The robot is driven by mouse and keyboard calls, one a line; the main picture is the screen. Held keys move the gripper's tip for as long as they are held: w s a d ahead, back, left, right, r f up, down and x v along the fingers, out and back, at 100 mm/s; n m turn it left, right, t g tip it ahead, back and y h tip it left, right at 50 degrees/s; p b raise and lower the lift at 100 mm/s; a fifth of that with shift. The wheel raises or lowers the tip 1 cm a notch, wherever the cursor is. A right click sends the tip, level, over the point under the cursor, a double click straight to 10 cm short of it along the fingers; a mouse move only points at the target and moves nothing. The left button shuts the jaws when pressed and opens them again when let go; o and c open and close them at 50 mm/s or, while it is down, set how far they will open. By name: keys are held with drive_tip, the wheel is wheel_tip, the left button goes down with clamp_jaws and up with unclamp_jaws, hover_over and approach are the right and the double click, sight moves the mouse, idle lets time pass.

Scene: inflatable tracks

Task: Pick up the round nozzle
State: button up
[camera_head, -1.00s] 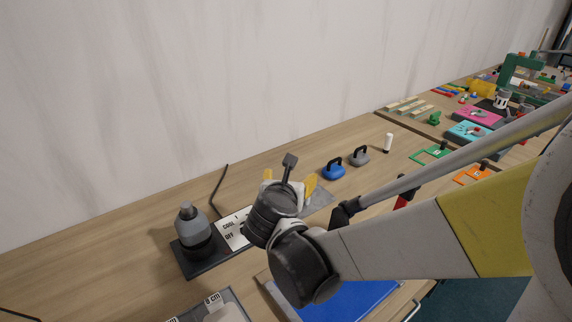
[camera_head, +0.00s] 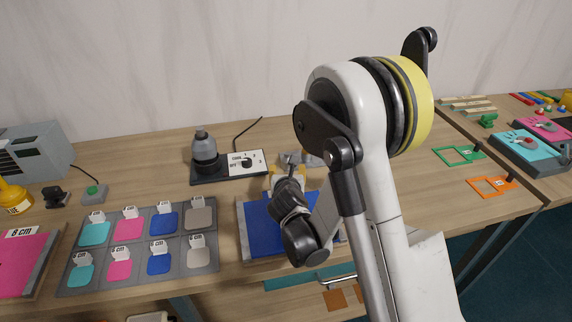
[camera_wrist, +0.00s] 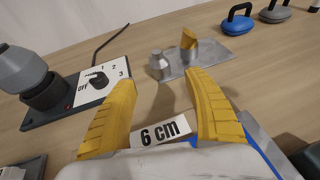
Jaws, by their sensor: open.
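A grey metal plate (camera_wrist: 218,54) lies on the table ahead of my gripper in the wrist view. On it stands a small grey rounded piece (camera_wrist: 158,66), which looks like the round nozzle. Beside it, to the right and farther back, stands a second piece with a slanted yellow face (camera_wrist: 189,40). My gripper (camera_wrist: 160,78) is open and empty, its two yellow fingers apart. The grey piece appears between and beyond the fingertips, not touched. In the head view my gripper (camera_head: 286,169) is near the plate (camera_head: 314,159) and partly hides it; the pieces are hard to make out there.
A heat tool (camera_wrist: 38,84) stands on a dark base with a dial panel (camera_wrist: 103,80), left of my gripper. A blue pad (camera_head: 262,224) with a 6 cm label (camera_wrist: 161,131) lies below. Blue and grey handled pieces (camera_wrist: 237,20) (camera_wrist: 276,12) stand back right.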

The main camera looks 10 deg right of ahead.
sight(287, 161)
drive_tip(key=b+x, duration=0.3)
drive_tip(key=x, duration=0.7)
drive_tip(key=shift+w+f, duration=0.1)
drive_tip(key=shift+f, duration=0.05)
drive_tip(key=shift+w, duration=0.35)
drive_tip(key=shift+c, duration=0.6)
drive_tip(key=c, duration=1.2)
clamp_jaws()
